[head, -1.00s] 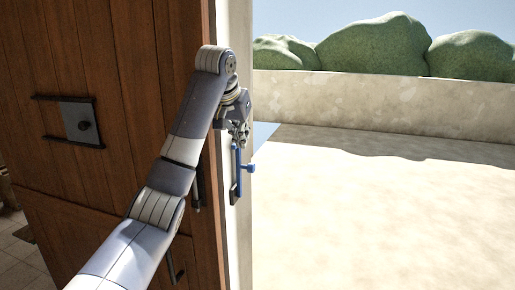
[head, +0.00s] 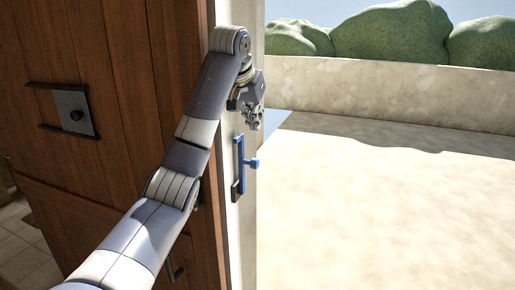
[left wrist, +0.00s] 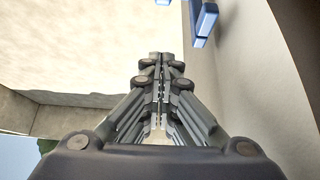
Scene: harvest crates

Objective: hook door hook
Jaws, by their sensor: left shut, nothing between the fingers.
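The blue door hook (head: 240,160) is an upright bar with a small round knob on its right side. It is on the pale wall edge beside the brown wooden door (head: 110,80). My left gripper (head: 254,123) is just above the hook, apart from it, and points down. In the left wrist view the gripper (left wrist: 160,60) has its fingers together with nothing between them. Part of the blue hook (left wrist: 203,18) shows there at the top, right of the fingertips. My right gripper is not in view.
The door carries a dark latch plate (head: 73,112) with a knob. My left arm crosses in front of the door. To the right is open, sunlit pale ground (head: 390,220), with a low wall (head: 400,95) and green bushes behind.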

